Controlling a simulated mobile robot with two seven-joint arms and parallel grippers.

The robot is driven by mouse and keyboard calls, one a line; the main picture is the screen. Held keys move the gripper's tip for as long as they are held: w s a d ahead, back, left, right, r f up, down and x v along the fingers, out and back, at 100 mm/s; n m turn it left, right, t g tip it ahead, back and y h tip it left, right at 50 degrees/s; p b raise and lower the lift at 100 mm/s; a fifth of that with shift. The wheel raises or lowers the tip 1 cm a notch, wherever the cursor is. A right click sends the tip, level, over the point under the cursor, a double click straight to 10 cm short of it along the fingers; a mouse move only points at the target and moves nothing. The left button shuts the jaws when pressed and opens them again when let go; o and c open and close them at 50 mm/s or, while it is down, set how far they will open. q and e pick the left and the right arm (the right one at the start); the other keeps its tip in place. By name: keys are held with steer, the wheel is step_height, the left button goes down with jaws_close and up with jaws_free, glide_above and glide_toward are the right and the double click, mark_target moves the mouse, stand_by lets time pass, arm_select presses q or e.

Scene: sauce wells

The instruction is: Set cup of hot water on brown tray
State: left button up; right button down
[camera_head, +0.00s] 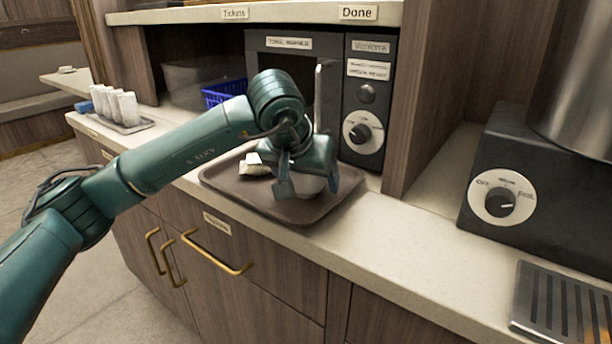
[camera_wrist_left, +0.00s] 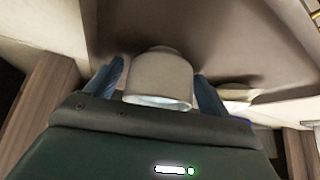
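The brown tray (camera_head: 232,195) lies on the pale counter in front of the towel warmer. A white cup (camera_head: 310,186) is over the tray's right half, upright, and looks to rest on it. My left gripper (camera_head: 308,180) reaches down from above with one finger on each side of the cup. In the left wrist view the cup (camera_wrist_left: 160,75) sits between the blue fingers (camera_wrist_left: 160,85), with pale liquid at its mouth. The fingers are close to its sides; whether they press on it is unclear. My right gripper is not in view.
A small white item (camera_head: 255,166) lies on the tray's left part. Behind stand a blue basket (camera_head: 222,93) and the dark towel warmer (camera_head: 290,42). Rolled white towels (camera_head: 116,105) stand far left. A black dial unit (camera_head: 535,180) is right. The counter right of the tray is clear.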

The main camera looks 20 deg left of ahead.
arm_select(q)
steer(key=shift+r, duration=0.1)
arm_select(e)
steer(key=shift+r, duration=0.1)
arm_select(q)
steer(key=shift+r, duration=0.25)
steer(key=p+v, duration=0.1)
steer(key=v, duration=1)
steer(key=shift+s+r+p, duration=0.25)
steer(key=shift+r+p, duration=0.05)
steer(key=shift+p, duration=0.05)
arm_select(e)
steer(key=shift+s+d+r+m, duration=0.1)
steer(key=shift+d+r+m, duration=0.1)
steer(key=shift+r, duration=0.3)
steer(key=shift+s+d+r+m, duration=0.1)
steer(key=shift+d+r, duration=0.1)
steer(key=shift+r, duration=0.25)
